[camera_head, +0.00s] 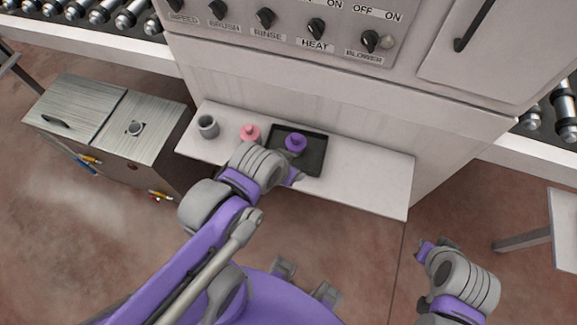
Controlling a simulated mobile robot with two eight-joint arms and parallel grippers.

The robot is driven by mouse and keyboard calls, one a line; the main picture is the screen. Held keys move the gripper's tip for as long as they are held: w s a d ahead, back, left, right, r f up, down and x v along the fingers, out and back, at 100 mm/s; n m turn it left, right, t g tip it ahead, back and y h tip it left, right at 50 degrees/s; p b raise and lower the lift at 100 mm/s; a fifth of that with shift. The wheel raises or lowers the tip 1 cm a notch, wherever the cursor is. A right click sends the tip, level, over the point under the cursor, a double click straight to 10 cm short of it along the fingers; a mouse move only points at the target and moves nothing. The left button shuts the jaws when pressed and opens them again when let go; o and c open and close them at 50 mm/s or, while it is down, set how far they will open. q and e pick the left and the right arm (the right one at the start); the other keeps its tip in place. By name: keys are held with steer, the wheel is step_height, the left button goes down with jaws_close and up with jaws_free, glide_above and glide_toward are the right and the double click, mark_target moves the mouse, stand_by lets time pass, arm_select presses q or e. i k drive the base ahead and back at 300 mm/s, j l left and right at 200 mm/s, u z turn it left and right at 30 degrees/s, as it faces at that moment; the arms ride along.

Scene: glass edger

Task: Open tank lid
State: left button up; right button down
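The tank (140,158) is a metal box standing on the floor at the left. Its lid (75,105) is the flat brushed panel on the left part of its top, with a dark handle (55,122). The lid lies flat and closed. My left gripper (295,177) is over the front of the white shelf, well to the right of the tank. The wrist hides most of it, so I cannot tell if its fingers are open. My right gripper (424,251) is low at the right, over the floor, far from the tank. Its finger opening is not clear.
The white shelf (365,180) holds a grey cup (208,126), a pink bottle (249,133) and a black tray (317,157) with a purple bottle (295,143). The machine's knob panel (290,40) rises behind. Coloured valves (90,160) stick out from the tank's front.

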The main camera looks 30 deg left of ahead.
mark_target(75, 107)
steer(key=u, duration=2.8)
steer(key=i+j+u, duration=0.15)
steer(key=i+j, duration=0.15)
steer(key=i, duration=0.2)
steer(key=i+j+u, duration=0.1)
steer(key=i+j, duration=0.15)
steer(key=i, duration=0.25)
steer(key=i+j+u, duration=0.15)
steer(key=i, duration=0.4)
steer(key=i+j+u, duration=0.1)
steer(key=i, duration=0.4)
